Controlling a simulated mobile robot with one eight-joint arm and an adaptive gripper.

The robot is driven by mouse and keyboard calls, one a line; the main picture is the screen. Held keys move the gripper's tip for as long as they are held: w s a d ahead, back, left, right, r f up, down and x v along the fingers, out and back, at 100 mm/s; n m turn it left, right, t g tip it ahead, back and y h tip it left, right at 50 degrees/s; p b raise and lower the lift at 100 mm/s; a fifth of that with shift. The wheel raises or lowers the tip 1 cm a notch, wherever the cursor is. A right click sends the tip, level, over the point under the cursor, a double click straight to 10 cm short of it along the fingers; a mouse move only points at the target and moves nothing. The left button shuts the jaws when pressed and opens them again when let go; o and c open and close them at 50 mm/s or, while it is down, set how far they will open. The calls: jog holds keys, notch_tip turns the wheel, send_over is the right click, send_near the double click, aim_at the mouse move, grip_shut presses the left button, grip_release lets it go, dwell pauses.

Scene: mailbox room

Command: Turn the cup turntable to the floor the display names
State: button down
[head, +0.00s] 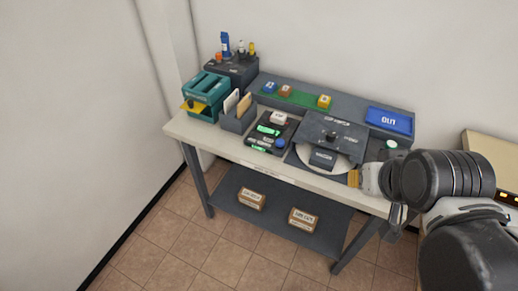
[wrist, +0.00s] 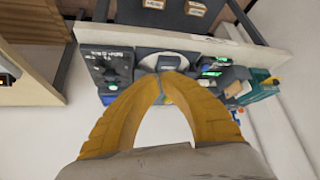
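The cup turntable (head: 312,160) is a pale disc, mostly hidden under a dark grey cover plate (head: 333,133) with a label and a round knob. A dark labelled block (head: 323,158) sits at its front. A dark panel (head: 274,131) with green lit displays (head: 268,130) stands left of it; their text is too small to read. In the wrist view the pale disc (wrist: 147,63) shows beyond my fingertips, upside down. My gripper (head: 354,178) is at the table's front right edge, right of the turntable. Its yellow fingers (wrist: 165,82) meet at the tips, with nothing seen between them.
A blue OUT tray (head: 390,121) is at the back right. A green strip (head: 300,97) with small coloured blocks runs along the back. A teal box (head: 206,92) and a letter holder (head: 238,112) stand left. Two boxes (head: 251,199) (head: 302,219) lie on the lower shelf.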

jog(key=c, duration=1.1)
grip_release()
jog(key=n+g+y+p, duration=0.2)
jog(key=n+g+p, duration=0.1)
jog(key=n+p, duration=0.25)
send_over(332, 134)
jog(key=s+d, duration=0.2)
jog(key=s, duration=0.2)
notch_tip(332, 134, down, 6)
jog(key=r, duration=0.1)
jog(key=shift+m, duration=0.45)
jog(key=b+x, duration=0.2)
jog(key=x, duration=0.9)
jog(key=shift+w+a+f+b, duration=0.1)
jog(key=shift+f+b, duration=0.05)
jog(key=shift+b, duration=0.25)
